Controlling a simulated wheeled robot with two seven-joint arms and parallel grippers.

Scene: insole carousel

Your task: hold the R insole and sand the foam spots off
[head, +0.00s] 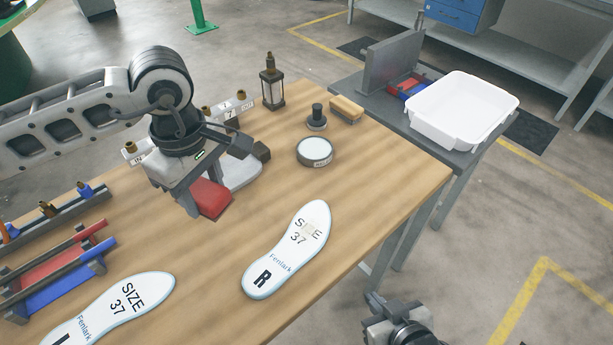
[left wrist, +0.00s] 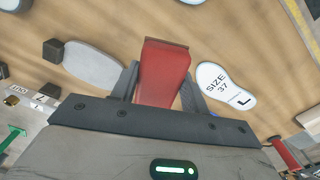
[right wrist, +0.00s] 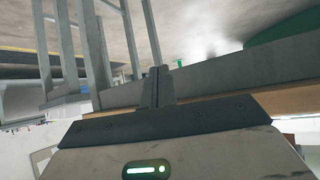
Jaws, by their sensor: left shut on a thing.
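The R insole (head: 265,279), white with a pale blue edge, lies flat on the wooden table in the head view. A pale beige patch covers part of its SIZE print; I cannot make out other foam spots. My left gripper (head: 204,188) is shut on a red block (head: 214,200), behind and left of the R insole and apart from it. The red block also shows between the fingers in the left wrist view (left wrist: 163,75). My right gripper (right wrist: 157,86) is shut and empty, beyond the table's right edge, low in the head view.
The L insole (head: 150,284) lies at the front left, beside a rack (head: 100,265) with red and blue bars. A round labelled tin (head: 315,152), a black knob-topped piece (head: 317,118), a brush (head: 346,108) and a bottle (head: 272,90) stand behind. A white tub (head: 465,105) sits at the back right.

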